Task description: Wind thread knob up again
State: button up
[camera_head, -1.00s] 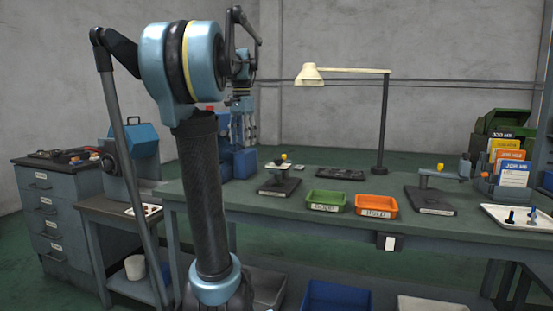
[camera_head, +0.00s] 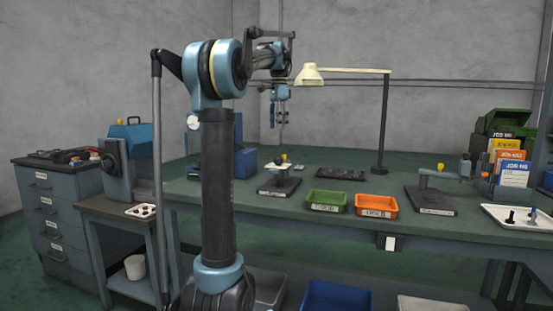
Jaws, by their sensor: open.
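Several yellow knobs show, and I cannot tell which is the thread knob. One small yellow knob (camera_head: 284,157) tops the dark bench fixture (camera_head: 280,187) left of the green bin. Another yellow knob (camera_head: 440,167) is on the right-hand fixture (camera_head: 430,203), beyond the orange bin. A third yellow-orange knob (camera_head: 120,122) is by the blue machine at the left. My gripper (camera_head: 279,122) hangs open and empty, fingers down, in the picture above the middle fixture's knob and apart from it. Fixture labels are too small to read.
The green bin (camera_head: 326,200) and orange bin (camera_head: 376,206) stand at the bench's front edge. A lamp (camera_head: 383,125) rises behind them. A white tray (camera_head: 515,218) with small parts lies at the right. Blue blocks (camera_head: 243,157) stand behind my arm.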

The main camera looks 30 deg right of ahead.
aim_at(278, 162)
notch_tip(278, 162, down, 14)
jog(key=shift+r, duration=0.1)
dwell(0.4)
jog(key=shift+c, duration=0.2)
jog(key=c, duration=1)
